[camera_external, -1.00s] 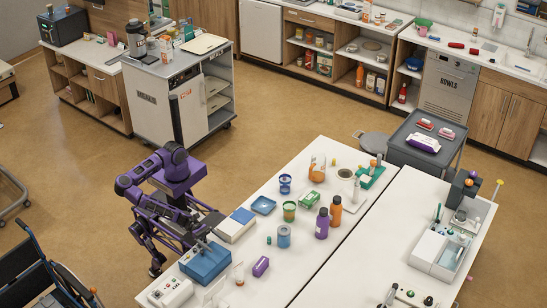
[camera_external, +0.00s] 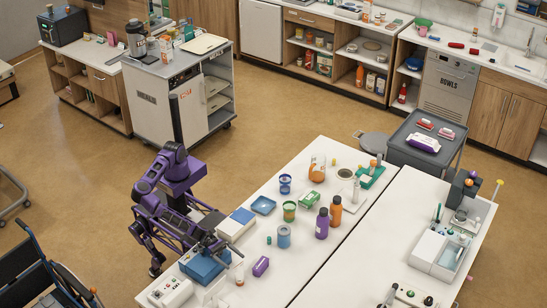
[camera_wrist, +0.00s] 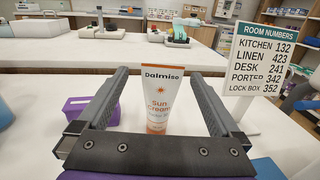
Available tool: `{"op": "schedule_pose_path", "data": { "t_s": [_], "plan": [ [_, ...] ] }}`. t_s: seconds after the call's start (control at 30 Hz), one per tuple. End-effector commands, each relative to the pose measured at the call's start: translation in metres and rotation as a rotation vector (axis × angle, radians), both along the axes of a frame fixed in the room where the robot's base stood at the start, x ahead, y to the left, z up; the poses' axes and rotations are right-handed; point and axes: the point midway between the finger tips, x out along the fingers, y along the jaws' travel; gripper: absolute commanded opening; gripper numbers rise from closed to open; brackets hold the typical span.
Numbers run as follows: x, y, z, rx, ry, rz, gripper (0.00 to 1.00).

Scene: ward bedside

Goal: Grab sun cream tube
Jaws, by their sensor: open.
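My gripper (camera_wrist: 157,72) is open, with one finger on each side of the tube in the picture and a visible gap on both sides. How deep the tube sits between the fingers is hard to tell. The tube's lower end is hidden behind the gripper's palm. In the external view the tube (camera_external: 239,274) is small on the white table, just below and right of my gripper (camera_external: 222,248).
A purple box (camera_wrist: 78,110) and a blue cup (camera_wrist: 62,100) stand left of the tube. A room-numbers sign (camera_wrist: 262,60) stands to the right. A blue box (camera_external: 201,270) lies under my arm. Purple (camera_external: 322,225) and orange bottles (camera_external: 335,213) stand farther up the table.

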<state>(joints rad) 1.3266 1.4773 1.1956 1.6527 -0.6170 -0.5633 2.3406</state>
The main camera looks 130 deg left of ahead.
Motion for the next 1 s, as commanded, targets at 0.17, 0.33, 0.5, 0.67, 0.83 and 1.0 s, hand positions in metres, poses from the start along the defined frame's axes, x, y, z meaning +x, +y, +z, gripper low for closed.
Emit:
{"op": "schedule_pose_path", "data": {
  "t_s": [0.17, 0.33, 0.5, 0.67, 0.83, 1.0],
  "plan": [
    [0.024, -0.006, 0.004, -0.003, -0.001, 0.0, 1.0],
    [0.041, -0.009, 0.003, -0.003, 0.0, 0.0, 1.0],
    [0.046, -0.01, 0.002, -0.001, 0.0, -0.001, 1.0],
    [0.045, -0.01, 0.002, -0.001, 0.0, -0.001, 0.98],
    [0.045, -0.01, 0.002, -0.001, 0.0, -0.001, 0.68],
    [0.045, -0.01, 0.002, -0.001, 0.0, -0.001, 0.37]
  ]
}}
